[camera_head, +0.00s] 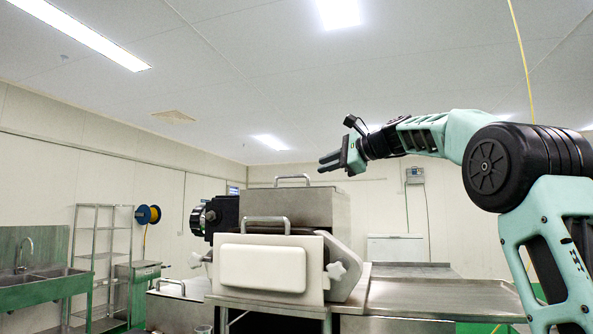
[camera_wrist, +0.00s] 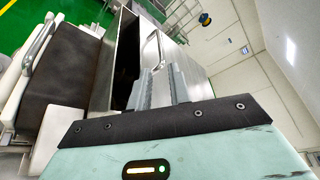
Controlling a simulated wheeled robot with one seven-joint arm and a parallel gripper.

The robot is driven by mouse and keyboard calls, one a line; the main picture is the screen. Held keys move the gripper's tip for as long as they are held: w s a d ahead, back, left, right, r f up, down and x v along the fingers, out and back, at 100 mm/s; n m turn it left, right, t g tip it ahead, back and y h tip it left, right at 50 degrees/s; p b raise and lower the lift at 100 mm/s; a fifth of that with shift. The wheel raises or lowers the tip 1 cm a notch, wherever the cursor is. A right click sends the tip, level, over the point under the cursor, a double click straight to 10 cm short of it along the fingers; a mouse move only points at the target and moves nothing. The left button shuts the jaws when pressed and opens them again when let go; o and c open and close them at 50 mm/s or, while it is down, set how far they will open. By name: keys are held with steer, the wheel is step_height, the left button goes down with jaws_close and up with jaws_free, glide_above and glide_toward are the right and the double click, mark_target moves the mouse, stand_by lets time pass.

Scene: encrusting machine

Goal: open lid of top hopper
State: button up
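The top hopper (camera_head: 295,207) is a grey metal box on top of the machine. In the head view, an upright bar handle (camera_head: 293,177) stands on its flat top. In the wrist view, the lid (camera_wrist: 182,62) carries the same handle (camera_wrist: 153,48), just beyond my fingers. A dark strip (camera_wrist: 126,62) lies beside the lid; I cannot tell whether it is a gap or a shaded face. My gripper (camera_head: 322,161) is above and to the right of the handle in the head view. In the wrist view, its two fingers (camera_wrist: 161,72) are apart with nothing between them.
A second handle (camera_head: 265,221) sits lower, above the white front panel (camera_head: 264,267). White knobs (camera_head: 337,270) flank the panel. A metal table (camera_head: 440,297) extends right of the machine. A sink (camera_head: 45,278) and a rack (camera_head: 100,245) stand far left. Space above the hopper is free.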

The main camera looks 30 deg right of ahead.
steer(key=p+x, duration=0.4)
steer(key=x, duration=0.5)
steer(key=shift+w+a, duration=0.2)
steer(key=shift+w, duration=0.1)
steer(key=shift+w+a+f+p, duration=0.25)
steer(key=shift+w+p, duration=0.15)
steer(key=shift+w, duration=0.25)
steer(key=shift+c, duration=0.3)
jaws_close()
